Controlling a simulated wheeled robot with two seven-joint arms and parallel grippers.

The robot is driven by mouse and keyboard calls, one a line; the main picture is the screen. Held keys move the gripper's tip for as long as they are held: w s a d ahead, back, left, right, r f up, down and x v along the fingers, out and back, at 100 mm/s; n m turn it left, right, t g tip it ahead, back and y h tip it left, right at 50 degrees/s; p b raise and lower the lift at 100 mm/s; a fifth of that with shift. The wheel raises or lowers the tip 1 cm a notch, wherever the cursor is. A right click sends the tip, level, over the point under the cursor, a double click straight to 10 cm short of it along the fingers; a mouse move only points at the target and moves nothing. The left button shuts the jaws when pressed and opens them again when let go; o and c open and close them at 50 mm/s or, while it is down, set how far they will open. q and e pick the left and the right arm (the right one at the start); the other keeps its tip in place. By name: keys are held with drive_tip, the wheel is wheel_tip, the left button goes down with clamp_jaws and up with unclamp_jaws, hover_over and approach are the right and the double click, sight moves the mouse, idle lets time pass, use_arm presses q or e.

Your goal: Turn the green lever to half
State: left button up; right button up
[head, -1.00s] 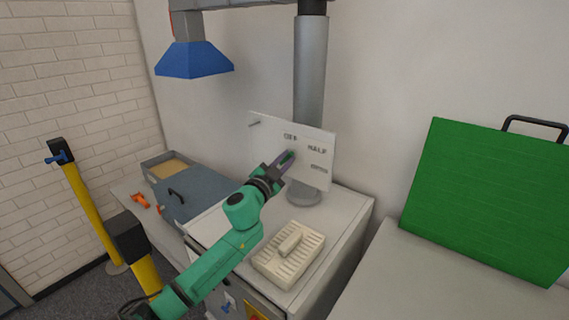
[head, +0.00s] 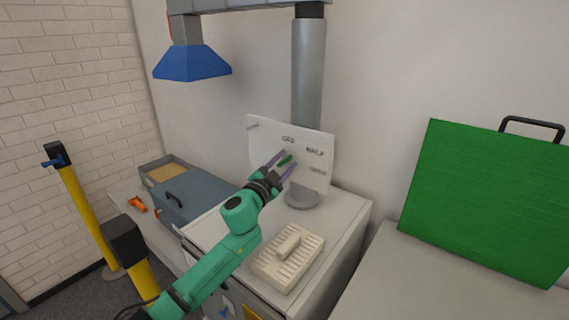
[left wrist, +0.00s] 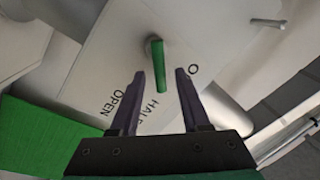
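The green lever (head: 286,160) is on a white upright panel (head: 262,146) marked with OFF, HALF and a lower label that reads OPEN in the left wrist view. In the left wrist view the lever (left wrist: 158,66) points down the picture, toward the side where HALF is printed. My left gripper (head: 284,161) is in front of the panel with its fingers spread. In the left wrist view the fingertips (left wrist: 160,70) stand on either side of the lever, with visible gaps. My right gripper is out of view.
The panel stands by a grey column (head: 308,75) on a white cabinet. A cream ribbed block (head: 288,258) lies on the cabinet below my arm. A blue-grey box (head: 195,193) is at left, a blue hood (head: 192,63) above, a green case (head: 485,195) at right.

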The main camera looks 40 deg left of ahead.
use_arm(q)
drive_tip(key=b+v, duration=0.3)
drive_tip(key=v, duration=1.1)
drive_tip(key=shift+s, duration=0.3)
drive_tip(key=shift+d, duration=0.1)
